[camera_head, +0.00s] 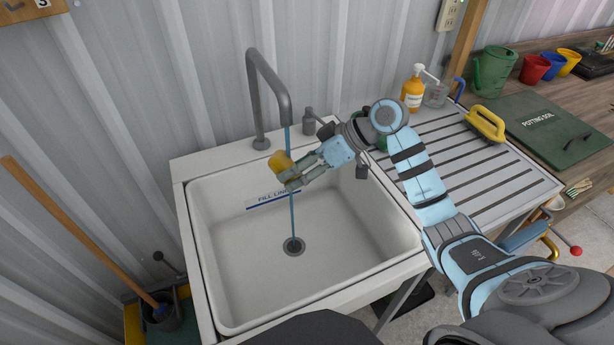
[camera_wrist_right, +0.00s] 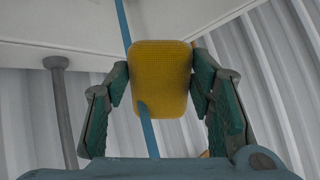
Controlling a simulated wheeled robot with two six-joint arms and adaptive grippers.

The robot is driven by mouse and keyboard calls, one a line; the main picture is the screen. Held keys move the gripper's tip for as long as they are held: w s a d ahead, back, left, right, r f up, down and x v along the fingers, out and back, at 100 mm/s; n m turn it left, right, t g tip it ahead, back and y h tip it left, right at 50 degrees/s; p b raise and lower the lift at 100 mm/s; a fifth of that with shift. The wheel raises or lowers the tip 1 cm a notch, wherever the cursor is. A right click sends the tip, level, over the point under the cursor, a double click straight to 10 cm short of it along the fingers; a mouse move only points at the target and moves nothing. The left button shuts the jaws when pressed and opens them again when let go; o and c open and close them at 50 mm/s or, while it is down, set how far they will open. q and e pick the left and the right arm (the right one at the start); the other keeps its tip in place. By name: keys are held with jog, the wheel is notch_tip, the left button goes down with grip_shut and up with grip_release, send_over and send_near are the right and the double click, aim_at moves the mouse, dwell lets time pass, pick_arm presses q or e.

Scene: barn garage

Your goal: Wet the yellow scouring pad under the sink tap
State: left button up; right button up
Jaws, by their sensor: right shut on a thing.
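The yellow scouring pad (camera_head: 280,161) is held over the white sink (camera_head: 345,235), under the grey tap (camera_head: 270,75). A thin blue stream of water (camera_head: 287,140) runs from the tap, meets the pad and goes on down to the drain (camera_head: 293,246). My right gripper (camera_head: 290,173) is shut on the pad. In the right wrist view the pad (camera_wrist_right: 160,75) sits between both fingers, with the blue stream passing at it. The pad's far side is hidden. My left gripper is not in view.
A slatted drainboard (camera_head: 470,165) lies right of the sink, with a yellow-handled brush (camera_head: 486,124), an orange pump bottle (camera_head: 412,92) and a glass jar (camera_head: 436,95). A green potting soil box (camera_head: 545,128) and coloured pots (camera_head: 534,69) stand farther right. A wooden handle (camera_head: 75,228) leans at the left.

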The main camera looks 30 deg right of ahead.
jog(key=shift+w, duration=0.15)
dwell(0.4)
jog(key=shift+s+d+p, duration=0.1)
jog(key=shift+s+p, duration=0.25)
jog(key=shift+s, duration=0.05)
jog(key=s+d+p, duration=0.1)
jog(key=s+p, duration=0.2)
jog(key=s, duration=0.4)
jog(key=shift+d, duration=0.25)
jog(key=shift+r, duration=0.1)
dwell(0.6)
jog(key=s+d+r+p, duration=0.1)
jog(key=s+r+p, duration=0.3)
jog(key=p, duration=0.3)
jog(key=shift+s, duration=0.5)
jog(key=shift+f, duration=0.1)
